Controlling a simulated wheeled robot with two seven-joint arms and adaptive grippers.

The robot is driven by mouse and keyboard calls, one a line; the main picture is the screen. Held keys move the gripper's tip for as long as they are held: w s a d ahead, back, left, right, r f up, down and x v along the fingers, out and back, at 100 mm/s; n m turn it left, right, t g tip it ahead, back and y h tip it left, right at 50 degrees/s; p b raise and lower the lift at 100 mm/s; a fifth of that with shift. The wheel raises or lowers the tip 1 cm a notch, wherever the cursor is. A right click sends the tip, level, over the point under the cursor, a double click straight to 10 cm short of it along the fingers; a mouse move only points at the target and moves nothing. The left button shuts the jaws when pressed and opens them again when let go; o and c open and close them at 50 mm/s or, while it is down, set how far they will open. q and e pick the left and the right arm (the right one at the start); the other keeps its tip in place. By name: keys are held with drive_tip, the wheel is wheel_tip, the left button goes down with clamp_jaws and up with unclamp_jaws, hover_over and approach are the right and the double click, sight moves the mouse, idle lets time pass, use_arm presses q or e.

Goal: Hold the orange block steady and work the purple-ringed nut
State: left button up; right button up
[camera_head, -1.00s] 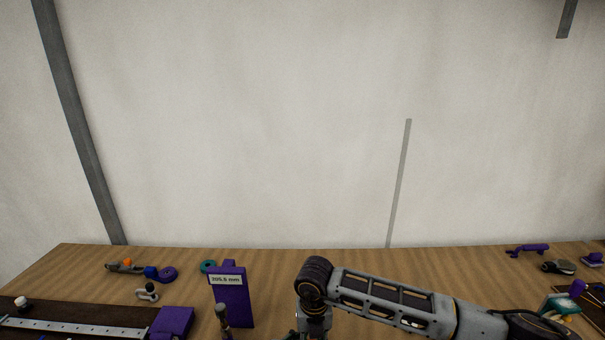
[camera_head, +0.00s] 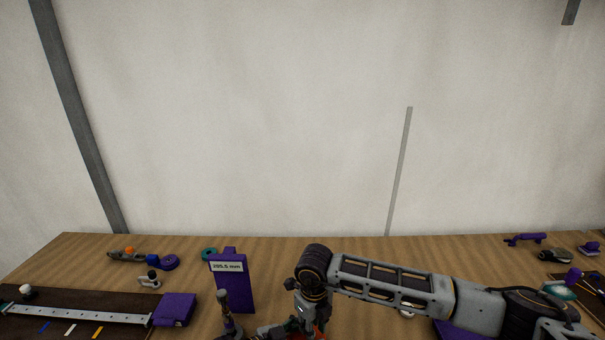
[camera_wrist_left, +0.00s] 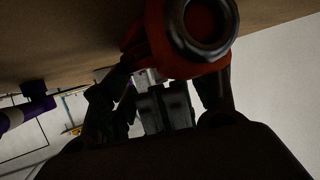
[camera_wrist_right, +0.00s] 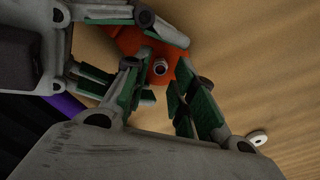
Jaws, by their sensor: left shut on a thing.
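The orange block (camera_head: 320,334) shows only as a sliver at the bottom of the head view. In the right wrist view the orange block (camera_wrist_right: 128,42) lies above the wood, with a small pale metal fitting (camera_wrist_right: 160,68) on it. The left wrist view shows its red-orange body (camera_wrist_left: 205,22) with a dark round ring. My left gripper (camera_wrist_right: 150,25) is shut on the block; it also shows in the head view (camera_head: 275,330). My right gripper (camera_wrist_right: 160,88) is open, its fingers apart on either side below the fitting. I cannot make out a purple ring on the fitting.
A dark board with a pale rule (camera_head: 75,314) lies at left. A white ring (camera_wrist_right: 257,138) lies on the wood. The back middle of the table is clear.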

drive_tip(key=shift+f, duration=0.8)
clamp_jaws()
drive_tip(key=m, duration=0.6)
drive_tip(key=shift+s+m, duration=0.1)
drive_tip(key=shift+m, duration=0.2)
unclamp_jaws()
drive_tip(key=shift+r, duration=0.1)
drive_tip(key=shift+r, duration=0.8)
